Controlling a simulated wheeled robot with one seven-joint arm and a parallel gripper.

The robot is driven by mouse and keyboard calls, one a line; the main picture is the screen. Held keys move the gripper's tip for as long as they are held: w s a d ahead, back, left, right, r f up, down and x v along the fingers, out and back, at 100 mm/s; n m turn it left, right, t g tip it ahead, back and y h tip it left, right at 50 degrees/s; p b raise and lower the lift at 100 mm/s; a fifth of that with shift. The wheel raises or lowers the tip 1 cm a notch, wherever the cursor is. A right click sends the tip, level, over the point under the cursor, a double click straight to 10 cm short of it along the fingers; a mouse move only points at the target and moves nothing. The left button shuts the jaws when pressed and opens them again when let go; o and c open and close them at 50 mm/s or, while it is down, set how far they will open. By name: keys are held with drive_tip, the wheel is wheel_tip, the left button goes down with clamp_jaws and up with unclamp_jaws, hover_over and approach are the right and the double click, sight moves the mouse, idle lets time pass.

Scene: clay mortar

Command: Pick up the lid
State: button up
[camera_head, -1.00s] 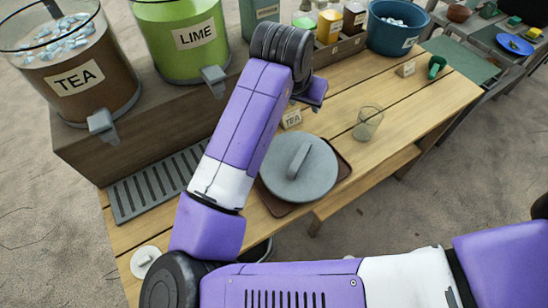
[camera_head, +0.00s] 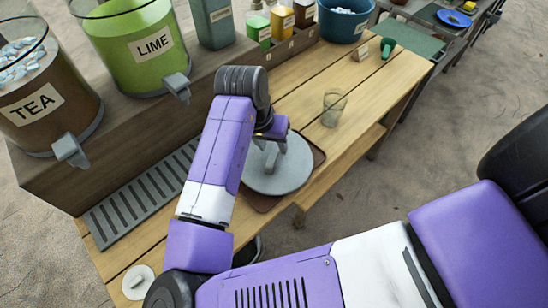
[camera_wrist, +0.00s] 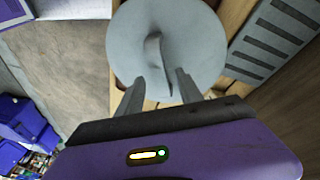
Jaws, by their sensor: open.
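A round grey lid (camera_head: 292,170) with a raised bar handle lies over a brown square tray (camera_head: 262,202) on the wooden table. The lid also shows in the wrist view (camera_wrist: 125,40), with its handle (camera_wrist: 155,52) standing up near the middle. My gripper (camera_wrist: 158,86) is open and empty. In the wrist view its two fingers point toward the handle, one to each side of its near end. In the head view my gripper (camera_head: 271,150) is over the lid and partly covers the handle. I cannot tell whether the fingers touch anything.
Dispensers labelled TEA (camera_head: 45,95) and LIME (camera_head: 135,45) stand on a wooden riser at the left. A slotted drip tray (camera_head: 145,195) lies before them. A clear glass (camera_head: 333,107) stands behind the lid. A small white lidded item (camera_head: 137,283) is at the near left.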

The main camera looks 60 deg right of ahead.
drive_tip(key=shift+s+d+f, duration=0.1)
drive_tip(key=shift+d+f, duration=0.1)
drive_tip(key=shift+f, duration=0.4)
drive_tip(key=shift+f, duration=0.2)
idle(0.4)
clamp_jaws()
idle(1.2)
